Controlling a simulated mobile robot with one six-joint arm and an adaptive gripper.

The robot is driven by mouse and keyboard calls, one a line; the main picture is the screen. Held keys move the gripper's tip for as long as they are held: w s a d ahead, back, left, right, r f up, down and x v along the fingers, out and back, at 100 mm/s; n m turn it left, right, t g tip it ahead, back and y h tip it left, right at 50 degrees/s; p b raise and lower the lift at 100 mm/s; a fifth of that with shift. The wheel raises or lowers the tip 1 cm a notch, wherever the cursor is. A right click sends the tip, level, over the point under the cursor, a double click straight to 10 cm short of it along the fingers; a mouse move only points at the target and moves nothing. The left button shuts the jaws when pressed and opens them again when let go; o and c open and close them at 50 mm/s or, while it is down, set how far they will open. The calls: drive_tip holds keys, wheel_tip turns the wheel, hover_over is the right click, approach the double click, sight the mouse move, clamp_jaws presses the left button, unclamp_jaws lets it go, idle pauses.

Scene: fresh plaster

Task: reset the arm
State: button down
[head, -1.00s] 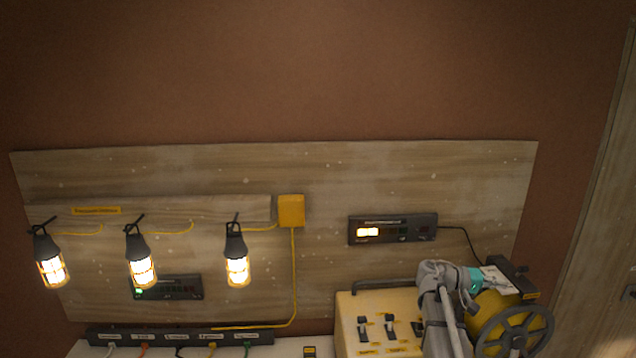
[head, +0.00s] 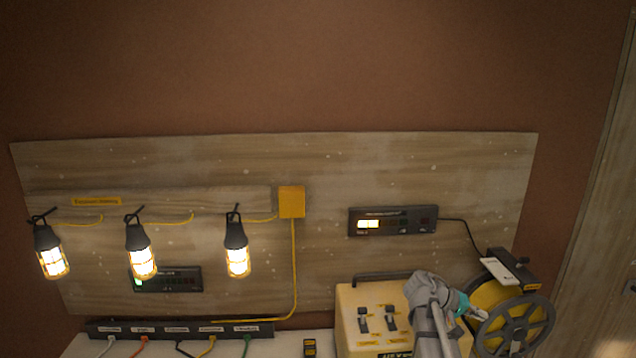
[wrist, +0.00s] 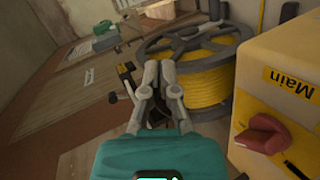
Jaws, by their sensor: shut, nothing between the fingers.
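My gripper (head: 480,314) is in front of the cable reel at the lower right of the head view. In the wrist view, the gripper (wrist: 160,70) has its grey fingers together with nothing seen between them. The fingers point toward the yellow cable reel (wrist: 203,85), whose spoked wheel (head: 515,328) shows in the head view. The yellow switch box (head: 350,305) stands left of my arm in the head view. In the wrist view it is close on the right, with a "Main" label and a red knob (wrist: 264,134).
Three lit caged lamps (head: 142,262) hang on the wooden board (head: 330,170). A pale flat piece (head: 501,271) rests at a dark block above the reel. A power strip (head: 180,330) with several plugs lies at lower left. The reel and switch box leave little side room.

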drive_tip(key=s+a+f+n+y+b, duration=0.1)
drive_tip(key=s+a+f+y+b, duration=0.1)
drive_tip(key=s+a+f+y, duration=0.2)
drive_tip(key=s+a+f+n+t+y+b, duration=0.1)
drive_tip(key=s+a+f+y, duration=0.3)
drive_tip(key=a, duration=0.9)
drive_tip(key=s+a+f+y+b, duration=0.3)
drive_tip(key=s+a+f+y, duration=0.1)
drive_tip(key=a+f, duration=0.4)
drive_tip(key=shift+a+f+n+y, duration=0.15)
drive_tip(key=shift+f+n+y, duration=0.25)
drive_tip(key=shift+f, duration=0.4)
